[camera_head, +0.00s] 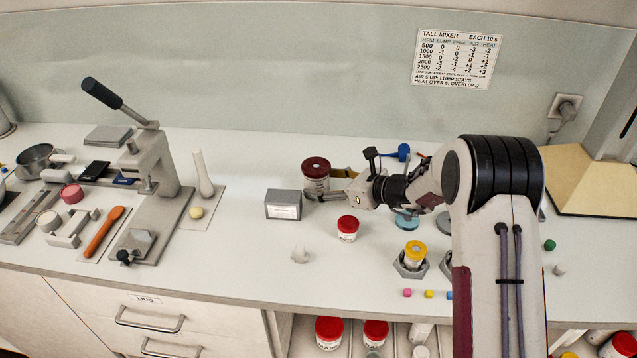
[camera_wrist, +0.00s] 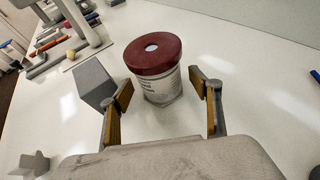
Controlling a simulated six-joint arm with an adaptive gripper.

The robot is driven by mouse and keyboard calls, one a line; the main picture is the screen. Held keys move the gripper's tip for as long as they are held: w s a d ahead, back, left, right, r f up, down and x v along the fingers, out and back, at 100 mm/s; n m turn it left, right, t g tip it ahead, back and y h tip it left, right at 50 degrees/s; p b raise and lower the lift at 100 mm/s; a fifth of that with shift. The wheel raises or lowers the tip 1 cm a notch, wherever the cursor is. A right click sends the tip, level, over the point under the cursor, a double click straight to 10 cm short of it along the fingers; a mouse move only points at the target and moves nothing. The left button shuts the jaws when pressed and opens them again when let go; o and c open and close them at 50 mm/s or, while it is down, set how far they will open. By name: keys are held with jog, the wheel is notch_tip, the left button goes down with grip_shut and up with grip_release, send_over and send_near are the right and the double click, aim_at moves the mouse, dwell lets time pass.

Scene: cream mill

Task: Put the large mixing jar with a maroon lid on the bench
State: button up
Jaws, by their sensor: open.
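The large mixing jar with a maroon lid (camera_head: 316,176) stands upright on the white bench (camera_head: 245,245), just right of a grey box. In the wrist view the jar (camera_wrist: 160,88) has a clear body with a printed label and a pale dot on its lid. My gripper (camera_head: 332,186) is low over the bench, coming from the right. In the wrist view my gripper (camera_wrist: 168,100) is open, with one finger to each side of the jar's near side and visible gaps between fingers and jar. One finger hides part of the jar in the head view.
The grey box (camera_head: 283,205) stands close left of the jar, beside my left finger in the wrist view. A smaller red-lidded jar (camera_head: 348,228) stands in front. A lever press (camera_head: 150,170) is farther left. A yellow-lidded jar (camera_head: 414,254) sits in a holder at right.

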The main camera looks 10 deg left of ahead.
aim_at(327, 184)
jog(key=shift+v, duration=2.35)
jog(key=s+d+r+n+g+h, duration=0.1)
jog(key=s+r+n+g, duration=0.1)
jog(key=s+r+n, duration=0.7)
jog(key=s+d+r+n+g+h, duration=0.1)
jog(key=s+r+n+g+h, duration=0.3)
jog(key=s, duration=0.8)
jog(key=s+d+r+n+t+h, duration=0.1)
jog(key=s+d+n+t+h, duration=0.1)
jog(key=s+d+n, duration=0.3)
jog(key=s+d+r+n+t+h, duration=0.1)
jog(key=s+d+n+h, duration=0.3)
jog(key=s+d, duration=0.9)
jog(key=shift+s+n+t, duration=0.8)
jog(key=shift+s+n, duration=0.3)
jog(key=shift+s, duration=1.4)
jog(key=shift+o, duration=0.5)
jog(key=shift+w+r, duration=0.1)
jog(key=shift+r, duration=0.05)
